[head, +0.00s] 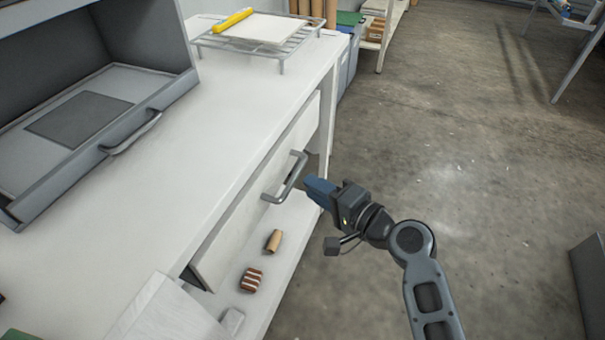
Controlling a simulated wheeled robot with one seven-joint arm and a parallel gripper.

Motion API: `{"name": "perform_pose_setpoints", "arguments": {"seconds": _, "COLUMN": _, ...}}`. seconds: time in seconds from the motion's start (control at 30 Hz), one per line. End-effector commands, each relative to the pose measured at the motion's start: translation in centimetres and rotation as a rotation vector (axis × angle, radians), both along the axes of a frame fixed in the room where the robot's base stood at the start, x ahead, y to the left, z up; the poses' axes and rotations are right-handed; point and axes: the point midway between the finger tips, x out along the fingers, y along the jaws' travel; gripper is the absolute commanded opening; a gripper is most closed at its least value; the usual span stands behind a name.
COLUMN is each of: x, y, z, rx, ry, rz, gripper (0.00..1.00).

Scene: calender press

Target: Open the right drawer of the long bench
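The long white bench (215,130) runs from the lower left to the top of the head view. A white drawer front (245,205) sits under its top, with a grey bar handle (291,180). A dark gap shows at its near end; I cannot tell whether the drawer is slightly out. My gripper (308,185), with blue fingers, is just right of the handle, pointing at the bench. No grip on the handle is visible. The finger gap is too small to judge.
A grey open-fronted press (85,110) stands on the bench, with a wire rack (262,42) and yellow roller (232,20) beyond. A lower shelf holds a brown roll (274,240) and a striped block (251,280). Concrete floor to the right is mostly free.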

Motion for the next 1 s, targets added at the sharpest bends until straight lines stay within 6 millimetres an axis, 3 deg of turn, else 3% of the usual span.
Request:
{"name": "perform_pose_setpoints", "arguments": {"seconds": 0.4, "x": 3.9, "y": 4.2, "z": -1.1, "rx": -0.002, "ry": -0.002, "rz": 0.0, "gripper": 0.25}}
{"name": "perform_pose_setpoints", "arguments": {"seconds": 0.8, "x": 4.5, "y": 4.8, "z": -1.3, "rx": -0.003, "ry": -0.002, "rz": -0.002, "gripper": 0.25}}
{"name": "perform_pose_setpoints", "arguments": {"seconds": 1.0, "x": 4.5, "y": 4.8, "z": -1.3, "rx": -0.003, "ry": -0.002, "rz": -0.002, "gripper": 0.07}}
